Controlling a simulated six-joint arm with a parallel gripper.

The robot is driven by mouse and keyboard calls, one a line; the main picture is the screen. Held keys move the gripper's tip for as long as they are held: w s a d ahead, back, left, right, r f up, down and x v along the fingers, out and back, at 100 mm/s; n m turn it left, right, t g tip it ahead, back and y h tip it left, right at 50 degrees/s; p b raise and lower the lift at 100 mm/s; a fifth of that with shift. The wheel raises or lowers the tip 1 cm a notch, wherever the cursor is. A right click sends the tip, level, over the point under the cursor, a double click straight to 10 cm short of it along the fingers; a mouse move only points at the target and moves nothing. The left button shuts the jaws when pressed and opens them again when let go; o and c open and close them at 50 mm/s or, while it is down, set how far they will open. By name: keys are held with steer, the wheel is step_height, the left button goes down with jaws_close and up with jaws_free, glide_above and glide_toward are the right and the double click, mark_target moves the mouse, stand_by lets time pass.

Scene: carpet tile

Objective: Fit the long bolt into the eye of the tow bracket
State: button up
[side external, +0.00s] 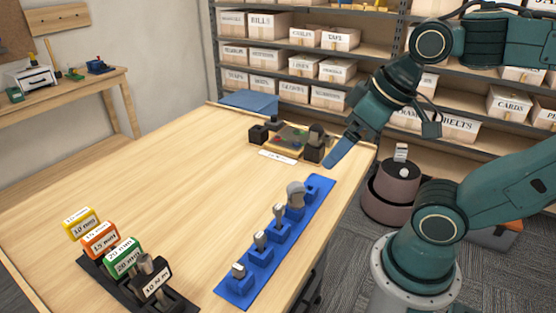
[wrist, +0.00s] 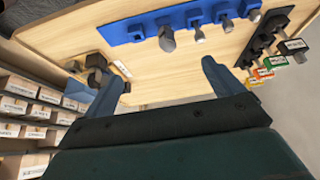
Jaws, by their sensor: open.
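A blue rack (side external: 231,292) runs along the table's right side and holds several grey bolt-like pieces upright, one (side external: 296,193) with a larger head. I cannot tell which is the long bolt. The rack also shows in the wrist view (wrist: 110,34). At the table's far right, a low board (side external: 288,143) carries dark blocks (side external: 315,145); the tow bracket may be here, but its eye is not clear. My gripper (side external: 335,158) is open and empty above the table's right edge, near these blocks. Its two blue fingers are wide apart in the wrist view (wrist: 163,84).
Yellow (side external: 82,223), orange (side external: 101,240) and green (side external: 124,257) labelled blocks and a black holder (side external: 179,302) stand at the near left. A white label (side external: 278,157) lies before the far board. A blue folded item (side external: 249,100) lies at the back. The table's middle is clear.

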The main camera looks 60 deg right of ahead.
steer(key=c, duration=0.9)
steer(key=m+g, duration=0.6)
steer(key=m, duration=1)
glide_above(278, 206)
steer(key=shift+w+r, duration=0.1)
steer(key=shift+w, duration=0.25)
steer(key=shift+s+f, duration=0.2)
steer(key=shift+f, duration=4.1)
